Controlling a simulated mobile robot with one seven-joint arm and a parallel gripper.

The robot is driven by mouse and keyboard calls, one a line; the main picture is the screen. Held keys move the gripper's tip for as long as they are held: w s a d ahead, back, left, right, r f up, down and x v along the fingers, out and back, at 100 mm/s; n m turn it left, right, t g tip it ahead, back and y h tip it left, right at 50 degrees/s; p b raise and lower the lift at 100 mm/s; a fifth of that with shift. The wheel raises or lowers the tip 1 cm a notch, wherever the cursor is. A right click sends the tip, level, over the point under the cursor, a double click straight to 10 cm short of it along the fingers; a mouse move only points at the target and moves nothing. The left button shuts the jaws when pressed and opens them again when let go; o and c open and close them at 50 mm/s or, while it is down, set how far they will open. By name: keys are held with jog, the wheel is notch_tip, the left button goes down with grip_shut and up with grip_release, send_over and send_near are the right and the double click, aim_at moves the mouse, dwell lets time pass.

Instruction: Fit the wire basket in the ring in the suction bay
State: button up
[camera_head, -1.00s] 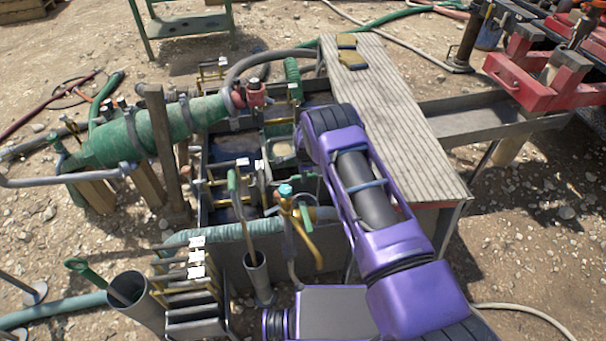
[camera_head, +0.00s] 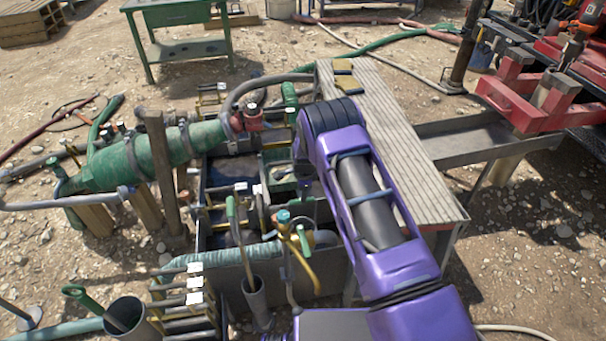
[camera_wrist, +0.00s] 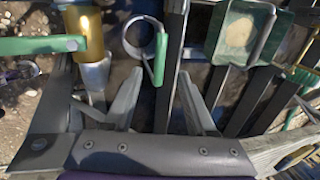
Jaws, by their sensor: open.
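My gripper (camera_wrist: 160,76) is open in the wrist view, with its two grey fingers apart and nothing clamped between them. A grey metal ring (camera_wrist: 127,38) lies just beyond the fingertips. A short green handle (camera_wrist: 160,60) stands beside the ring's right side, in line with the gap between the fingers. I cannot tell whether this ring is the bay's ring or part of the wire basket. No wire mesh can be made out in either view. In the head view my purple arm reaches over the tank (camera_head: 265,290) and hides part of its inside.
A green box with a tan patch (camera_wrist: 241,30) is right of the ring. A brass-coloured post (camera_wrist: 84,30) stands left. In the head view, a ribbed deck (camera_head: 400,130) borders the tank on the right, and a large green pipe (camera_head: 130,163) lies left.

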jog(key=p+v, duration=0.1)
jog(key=v, duration=0.9)
jog(key=shift+r, duration=0.4)
jog(key=shift+s, duration=0.1)
